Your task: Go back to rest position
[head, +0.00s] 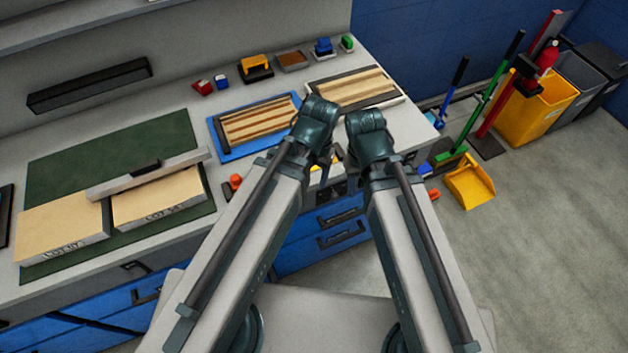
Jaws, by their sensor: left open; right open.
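My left arm comes in from the lower left and reaches up to a dark joint (315,120) in front of the workbench. My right arm comes in from the lower right and ends at a similar dark joint (366,135) just beside it. The two joints are close together, with a narrow gap between them. The parts beyond these joints are hidden behind the arms, so I make out neither gripper's fingertips. I see nothing held by either arm.
The workbench (395,125) carries a green mat (70,160) with light panels (160,198), a blue tray (222,150) of wooden strips, and a second strip tray (395,98). A yellow bin (530,110) and dustpan (470,187) stand right. Floor (560,230) at right is clear.

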